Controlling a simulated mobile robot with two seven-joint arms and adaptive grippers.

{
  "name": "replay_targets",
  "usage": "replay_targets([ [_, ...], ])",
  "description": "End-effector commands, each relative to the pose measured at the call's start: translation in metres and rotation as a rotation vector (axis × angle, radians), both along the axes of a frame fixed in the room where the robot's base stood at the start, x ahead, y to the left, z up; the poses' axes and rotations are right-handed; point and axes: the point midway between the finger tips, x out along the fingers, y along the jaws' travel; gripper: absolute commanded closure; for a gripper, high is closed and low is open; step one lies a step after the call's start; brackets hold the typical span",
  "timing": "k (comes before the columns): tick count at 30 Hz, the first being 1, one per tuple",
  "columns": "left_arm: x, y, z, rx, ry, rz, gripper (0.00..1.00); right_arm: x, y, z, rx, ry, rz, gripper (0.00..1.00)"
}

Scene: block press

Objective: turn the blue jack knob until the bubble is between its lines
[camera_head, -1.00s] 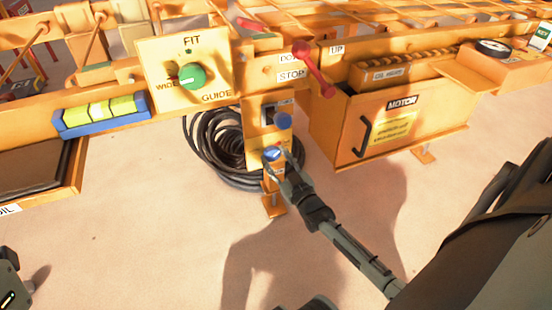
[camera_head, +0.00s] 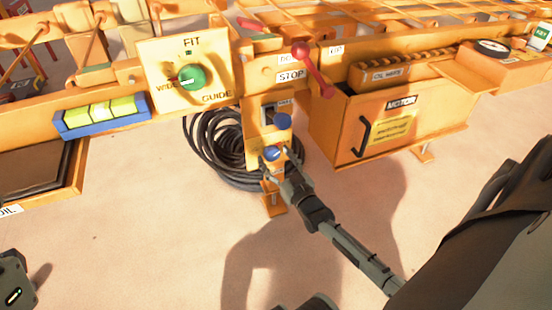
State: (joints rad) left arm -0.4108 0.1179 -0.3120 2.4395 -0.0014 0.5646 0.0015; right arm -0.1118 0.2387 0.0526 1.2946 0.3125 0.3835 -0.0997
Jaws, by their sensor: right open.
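The blue jack knob (camera_head: 272,153) sits low on a yellow jack post (camera_head: 274,205), with a pale mark on its face. My right gripper (camera_head: 274,163) is open, its fingertips on either side of the knob; I cannot tell whether they touch it. A blue-framed level (camera_head: 131,119) with a yellow-green vial (camera_head: 101,112) is fixed to the beam at the left. Its lines show, but the bubble's exact place is too small to tell. My left gripper's fingers do not show.
A coiled black hose (camera_head: 215,150) lies behind the post. A green dial (camera_head: 192,77), a red lever (camera_head: 314,70) and the motor box (camera_head: 395,130) are nearby. The floor in front is clear.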

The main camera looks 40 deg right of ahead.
Motion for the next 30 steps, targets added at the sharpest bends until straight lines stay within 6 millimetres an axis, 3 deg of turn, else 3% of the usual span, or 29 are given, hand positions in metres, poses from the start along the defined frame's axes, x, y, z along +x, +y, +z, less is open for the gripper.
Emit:
replay_targets([
  [5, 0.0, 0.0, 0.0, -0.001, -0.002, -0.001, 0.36, -0.009, 0.002, -0.001, 0.0, 0.001, 0.0, 0.36],
  [15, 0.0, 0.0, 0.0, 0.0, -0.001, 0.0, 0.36, -0.078, 0.011, -0.002, 0.001, 0.003, 0.0, 0.36],
  [21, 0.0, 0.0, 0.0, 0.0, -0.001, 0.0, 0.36, -0.108, 0.015, -0.002, 0.0, 0.002, 0.0, 0.36],
  [30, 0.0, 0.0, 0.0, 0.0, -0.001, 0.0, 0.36, -0.119, 0.017, -0.002, 0.0, -0.001, 0.0, 0.36],
])
